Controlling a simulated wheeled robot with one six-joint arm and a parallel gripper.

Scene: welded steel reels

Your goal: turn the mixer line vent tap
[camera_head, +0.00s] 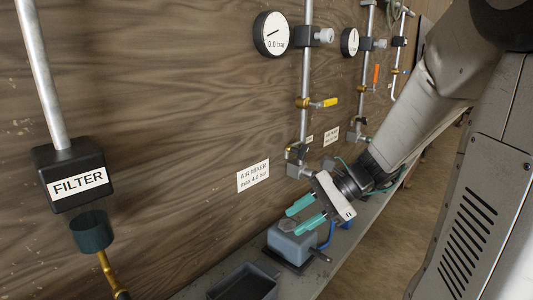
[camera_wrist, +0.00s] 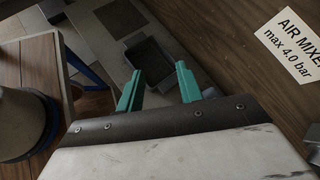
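The mixer line is a vertical pipe on the wooden wall, beside the label "AIR MIXER max 4.0 bar" (camera_head: 253,176). It carries a brass valve with a yellow lever (camera_head: 325,102), which points right, and a small dark and brass tap (camera_head: 297,151) lower down. I cannot tell which is the vent tap. Neither valve is clear in the wrist view. My gripper (camera_head: 292,221) is open and empty, below and apart from the mixer line fittings, with its teal fingers pointing left. The fingers also show apart in the wrist view (camera_wrist: 158,75).
A gauge (camera_head: 271,34) reading 0.0 bar sits above the mixer line. Similar lines stand farther right, one with an orange lever (camera_head: 376,74). Below my gripper are a blue-grey box (camera_head: 292,246) and a dark tray (camera_head: 243,284). A FILTER block (camera_head: 70,174) hangs at left.

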